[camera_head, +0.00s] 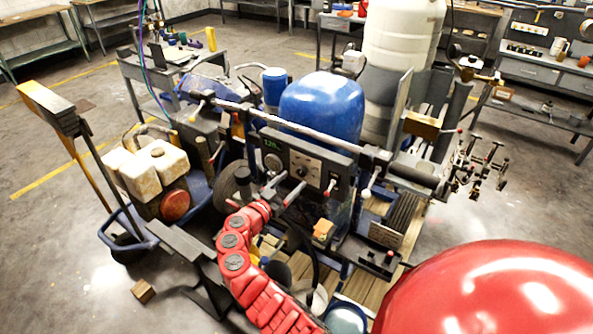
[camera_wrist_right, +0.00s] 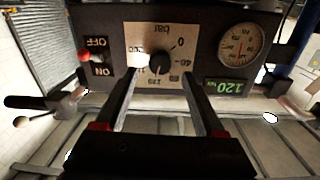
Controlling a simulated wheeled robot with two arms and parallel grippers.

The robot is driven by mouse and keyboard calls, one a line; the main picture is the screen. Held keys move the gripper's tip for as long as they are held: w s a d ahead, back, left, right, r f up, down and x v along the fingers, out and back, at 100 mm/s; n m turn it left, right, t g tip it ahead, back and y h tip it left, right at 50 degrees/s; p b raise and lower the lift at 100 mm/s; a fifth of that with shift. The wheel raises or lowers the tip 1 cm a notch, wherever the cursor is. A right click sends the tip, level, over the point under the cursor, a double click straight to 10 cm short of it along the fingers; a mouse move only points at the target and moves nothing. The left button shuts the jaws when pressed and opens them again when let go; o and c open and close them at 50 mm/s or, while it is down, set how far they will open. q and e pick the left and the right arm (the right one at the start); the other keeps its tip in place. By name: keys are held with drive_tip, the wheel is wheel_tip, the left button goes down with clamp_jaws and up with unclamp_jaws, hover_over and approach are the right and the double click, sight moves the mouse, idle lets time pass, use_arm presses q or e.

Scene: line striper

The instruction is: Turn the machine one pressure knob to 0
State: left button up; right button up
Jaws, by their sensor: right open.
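The machine's control panel (camera_head: 325,165) faces me under the blue tank. In the wrist view the panel is upside down. The black pressure knob (camera_wrist_right: 159,64) sits on a pale scale plate (camera_wrist_right: 174,32) marked "bar" with numbers from 0 to 120. The knob's pointer direction is hard to make out. The green display (camera_wrist_right: 225,87) reads 120. My right gripper (camera_wrist_right: 160,78) is open, with its fingers straddling the knob's area and nothing visibly held. In the head view my right gripper (camera_head: 283,188) is just in front of the panel. My left gripper is out of view.
A round gauge (camera_wrist_right: 241,45) and an ON/OFF switch with a red lever (camera_wrist_right: 84,57) flank the knob. A grey bar (camera_head: 290,125) runs above the panel near the blue tank (camera_head: 322,105). A white engine (camera_head: 155,170) stands left. Open floor lies at left.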

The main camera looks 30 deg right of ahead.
sight(300, 173)
drive_tip(key=shift+p+x, duration=0.3)
drive_tip(key=shift+x, duration=1.4)
drive_tip(key=shift+f, duration=0.1)
clamp_jaws()
